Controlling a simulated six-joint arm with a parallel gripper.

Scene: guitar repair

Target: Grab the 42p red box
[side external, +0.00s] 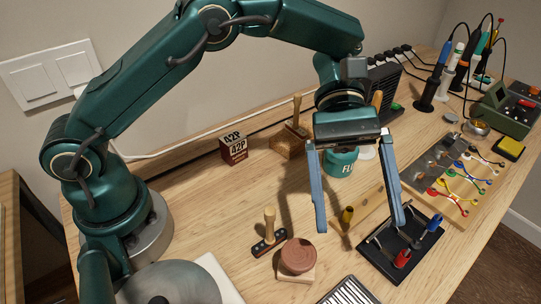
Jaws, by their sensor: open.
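The 42P red box (233,148) is a small dark red carton with "42P" printed in a pale band on its top and front. It stands on the wooden table near the back edge, left of the middle. My gripper (362,226) is open, with its two long blue-grey fingers pointing down. It is to the right of the box and nearer the camera, apart from it. I see nothing held between the fingers. A teal tin (341,163) labelled "FL…" stands behind the gripper, partly hidden by it.
A wooden block with a handle (288,145) stands just right of the box. A wooden-handled tool (269,235) and a round brown piece (298,257) lie in front. A black stand (400,248) is at right. Table between box and handled tool looks clear.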

